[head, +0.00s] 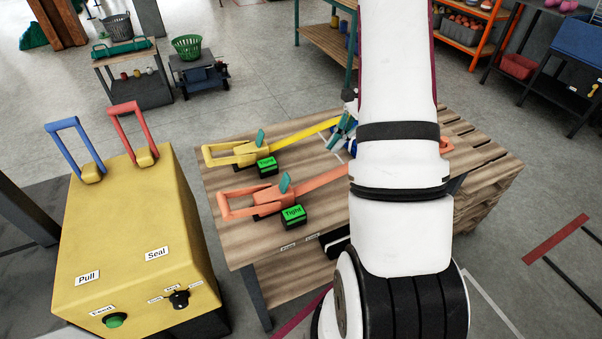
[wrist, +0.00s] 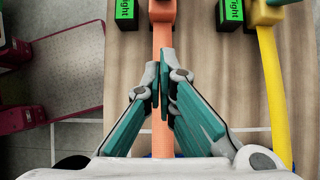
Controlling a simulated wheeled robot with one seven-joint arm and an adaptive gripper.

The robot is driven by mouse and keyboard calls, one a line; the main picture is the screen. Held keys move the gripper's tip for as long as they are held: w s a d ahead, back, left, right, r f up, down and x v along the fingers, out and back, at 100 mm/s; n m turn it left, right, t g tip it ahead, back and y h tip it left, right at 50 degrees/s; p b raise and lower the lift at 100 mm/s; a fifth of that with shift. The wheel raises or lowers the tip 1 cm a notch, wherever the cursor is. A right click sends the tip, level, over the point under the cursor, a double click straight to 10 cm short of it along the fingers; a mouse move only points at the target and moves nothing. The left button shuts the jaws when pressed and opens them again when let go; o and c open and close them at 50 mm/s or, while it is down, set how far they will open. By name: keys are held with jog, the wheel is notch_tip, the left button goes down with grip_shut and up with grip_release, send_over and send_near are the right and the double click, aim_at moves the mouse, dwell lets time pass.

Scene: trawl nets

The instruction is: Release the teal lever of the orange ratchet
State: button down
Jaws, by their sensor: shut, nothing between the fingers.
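The orange ratchet (head: 240,203) lies on the wooden table, its long handle pointing left and an orange strap (head: 322,180) running right from it. Its teal lever (head: 285,183) stands up, tilted, beside a green "Tight" block (head: 293,213). In the wrist view the ratchet's end (wrist: 162,10) shows at the top edge; the teal lever does not show there. My gripper (wrist: 158,85) is shut and empty, above the orange strap (wrist: 163,45). In the head view my arm mostly hides it; part of it (head: 342,131) shows at the arm's left side.
A yellow ratchet (head: 238,153) with its own teal lever (head: 260,137) and "Tight" block (head: 267,167) lies behind the orange one. A yellow cabinet (head: 135,225) with blue and red handles stands at the left. Bare table (head: 235,248) lies in front.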

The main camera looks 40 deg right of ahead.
aim_at(285, 183)
jog(key=p+x, duration=0.1)
jog(key=x, duration=0.8)
jog(key=shift+a, duration=0.1)
jog(key=shift+w+a+r+p, duration=0.1)
jog(key=shift+w+a+p, duration=0.1)
jog(key=shift+a, duration=0.45)
jog(key=shift+w+a+r+p, duration=0.15)
jog(key=shift+w+a, duration=0.05)
jog(key=shift+a, duration=0.45)
jog(key=shift+w+a+r+p, duration=0.1)
jog(key=shift+w+a+p, duration=0.1)
jog(key=shift+a, duration=0.5)
